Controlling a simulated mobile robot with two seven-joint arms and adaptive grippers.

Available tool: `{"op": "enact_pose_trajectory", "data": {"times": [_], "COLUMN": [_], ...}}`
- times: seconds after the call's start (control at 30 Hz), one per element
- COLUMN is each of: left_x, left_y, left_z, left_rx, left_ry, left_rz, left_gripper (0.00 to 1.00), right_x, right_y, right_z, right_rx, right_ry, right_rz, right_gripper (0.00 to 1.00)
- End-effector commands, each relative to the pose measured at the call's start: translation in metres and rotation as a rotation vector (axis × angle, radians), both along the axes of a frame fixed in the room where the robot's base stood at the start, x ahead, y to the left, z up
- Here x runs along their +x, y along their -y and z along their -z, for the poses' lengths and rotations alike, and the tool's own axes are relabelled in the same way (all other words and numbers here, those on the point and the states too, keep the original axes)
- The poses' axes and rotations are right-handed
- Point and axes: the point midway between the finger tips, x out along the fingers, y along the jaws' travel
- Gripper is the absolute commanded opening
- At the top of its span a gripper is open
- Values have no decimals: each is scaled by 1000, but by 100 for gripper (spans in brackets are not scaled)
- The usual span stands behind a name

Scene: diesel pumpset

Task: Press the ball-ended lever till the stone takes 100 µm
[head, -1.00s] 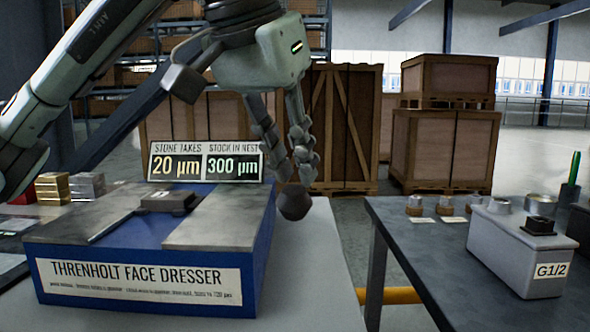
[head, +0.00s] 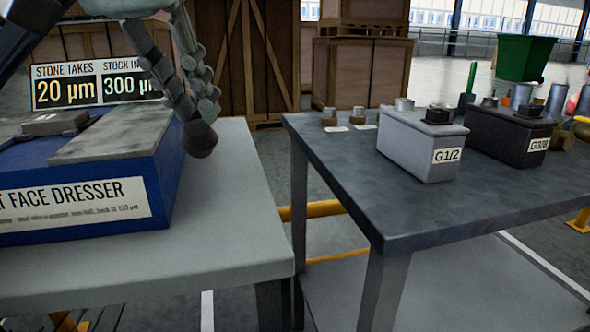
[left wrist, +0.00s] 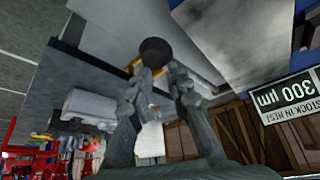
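The dresser (head: 110,215) is a blue block with grey top plates, at the left of the head view. Its display (head: 90,88) reads stone takes 20 µm and stock in nest 300 µm. The lever's dark ball (head: 199,138) is at the block's right side; the lever's arm is not clearly visible. My left gripper (head: 187,112) points down with its fingertips at or just above the ball. In the left wrist view the ball (left wrist: 155,51) is just beyond the fingertips (left wrist: 162,72), which are close together. Contact and grip are unclear. My right gripper is out of view.
The dresser stands on a pale table (head: 235,225). A gap separates it from a dark table (head: 340,160) carrying a grey G1/2 box (head: 415,150) and a black G3/8 box (head: 495,140). Wooden crates (head: 360,75) stand behind.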

Motion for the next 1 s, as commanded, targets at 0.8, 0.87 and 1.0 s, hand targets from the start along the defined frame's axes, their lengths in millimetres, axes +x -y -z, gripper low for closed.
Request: {"op": "enact_pose_trajectory", "data": {"times": [0.8, 0.87, 1.0], "left_x": [20, 21, 26], "left_y": [-6, -7, -8], "left_z": [-93, -102, -121], "left_rx": [1, 1, 0], "left_ry": [-4, -3, -2], "left_rz": [-2, -1, -2], "left_gripper": [17, 17, 17], "right_x": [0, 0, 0], "right_y": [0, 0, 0], "right_z": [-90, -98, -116], "right_rx": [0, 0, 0], "right_ry": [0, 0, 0], "right_rz": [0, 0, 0], "right_gripper": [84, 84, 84]}}
